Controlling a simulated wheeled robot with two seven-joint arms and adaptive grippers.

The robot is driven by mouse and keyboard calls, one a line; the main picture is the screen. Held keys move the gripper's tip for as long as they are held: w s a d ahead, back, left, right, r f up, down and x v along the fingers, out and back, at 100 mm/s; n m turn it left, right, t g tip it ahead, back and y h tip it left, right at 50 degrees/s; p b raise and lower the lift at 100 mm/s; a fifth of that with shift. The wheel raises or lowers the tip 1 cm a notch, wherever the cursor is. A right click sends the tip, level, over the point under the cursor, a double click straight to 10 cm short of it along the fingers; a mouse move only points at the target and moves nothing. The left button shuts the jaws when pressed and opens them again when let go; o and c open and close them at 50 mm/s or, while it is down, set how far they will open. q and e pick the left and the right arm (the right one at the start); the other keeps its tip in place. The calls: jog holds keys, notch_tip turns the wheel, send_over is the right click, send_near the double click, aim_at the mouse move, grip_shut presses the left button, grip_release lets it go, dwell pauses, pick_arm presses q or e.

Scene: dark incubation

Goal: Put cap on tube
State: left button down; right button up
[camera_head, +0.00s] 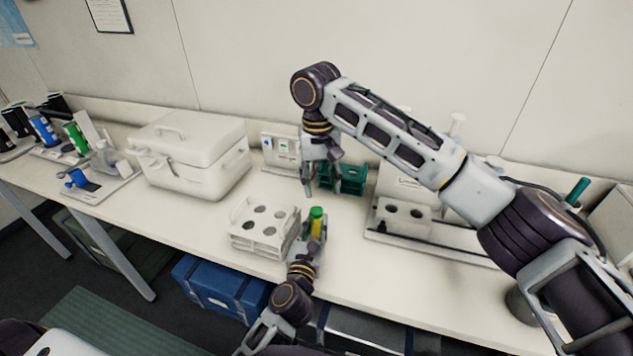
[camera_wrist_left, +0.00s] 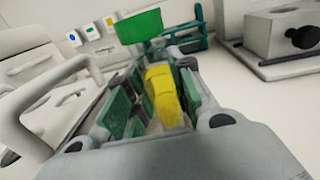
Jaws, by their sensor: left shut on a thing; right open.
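My left gripper (camera_head: 315,243) is shut on a tube with yellow contents (camera_head: 316,229), held roughly upright beside the white rack. A green cap (camera_head: 316,212) shows at the tube's upper end. In the left wrist view the yellow tube (camera_wrist_left: 163,95) is between the green finger pads, and the green cap (camera_wrist_left: 139,27) shows above it. I cannot tell how firmly the cap is seated. My right gripper (camera_head: 321,184) is open and empty, pointing down behind and above the tube, in front of the green rack.
The white rack (camera_head: 262,238) stands left of the tube. A green rack (camera_head: 353,181) stands behind, near the right gripper. A white lidded box (camera_head: 190,158) is at the left, and a holder with holes (camera_head: 403,214) is at the right. The front right tabletop is clear.

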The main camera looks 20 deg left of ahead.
aim_at(316, 210)
jog(key=n, duration=0.4)
jog(key=shift+s+a, duration=0.15)
jog(key=shift+a, duration=0.05)
jog(key=n, duration=0.5)
jog(key=shift+s+a, duration=0.15)
jog(key=n, duration=0.4)
jog(key=shift+a+y, duration=0.1)
jog(key=shift+y, duration=0.2)
jog(key=n, duration=0.4)
jog(key=shift+f, duration=4)
